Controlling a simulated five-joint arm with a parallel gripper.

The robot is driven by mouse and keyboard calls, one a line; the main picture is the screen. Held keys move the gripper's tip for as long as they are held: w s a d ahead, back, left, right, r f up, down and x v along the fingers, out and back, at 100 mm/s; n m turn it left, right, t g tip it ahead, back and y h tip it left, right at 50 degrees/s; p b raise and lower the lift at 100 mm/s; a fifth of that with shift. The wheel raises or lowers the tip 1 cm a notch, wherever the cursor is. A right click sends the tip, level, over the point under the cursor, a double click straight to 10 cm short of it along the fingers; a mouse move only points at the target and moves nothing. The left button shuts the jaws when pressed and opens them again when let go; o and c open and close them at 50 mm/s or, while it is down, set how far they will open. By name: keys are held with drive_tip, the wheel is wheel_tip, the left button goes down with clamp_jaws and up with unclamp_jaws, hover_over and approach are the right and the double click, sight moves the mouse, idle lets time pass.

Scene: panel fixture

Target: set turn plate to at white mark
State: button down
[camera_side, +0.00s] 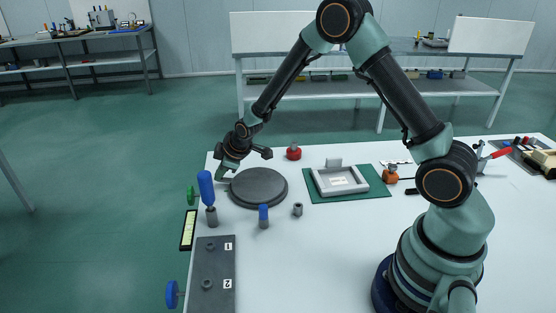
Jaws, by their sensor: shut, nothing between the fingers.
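The turn plate (260,188) is a dark grey round disc lying on the white table near its far left corner. My gripper (223,176) points down at the plate's far left edge. It is shut and holds nothing. It looks very close to the rim, but I cannot tell whether it touches. No white mark can be made out on or beside the plate; it may be too small or hidden behind my gripper.
A blue-handled tool (206,188) stands left of the plate, and a blue-topped peg (263,216) and grey nut (298,209) stand in front. A red knob (293,152) is behind. A grey tray (340,180) on a green mat lies to the right.

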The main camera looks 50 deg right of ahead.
drive_tip(key=w+d, duration=0.2)
drive_tip(key=d, duration=0.1)
drive_tip(key=shift+w+d+m+h, duration=0.3)
drive_tip(key=shift+d+m, duration=0.4)
drive_tip(key=shift+m, duration=0.1)
drive_tip(key=shift+w+d, duration=0.15)
drive_tip(key=shift+d, duration=0.6)
drive_tip(key=shift+d+h, duration=0.3)
drive_tip(key=shift+d, duration=0.95)
drive_tip(key=shift+s+d, duration=0.25)
drive_tip(key=shift+d, duration=0.95)
drive_tip(key=shift+s+d+m, duration=0.25)
drive_tip(key=shift+d+m, duration=0.3)
drive_tip(key=shift+m, duration=0.05)
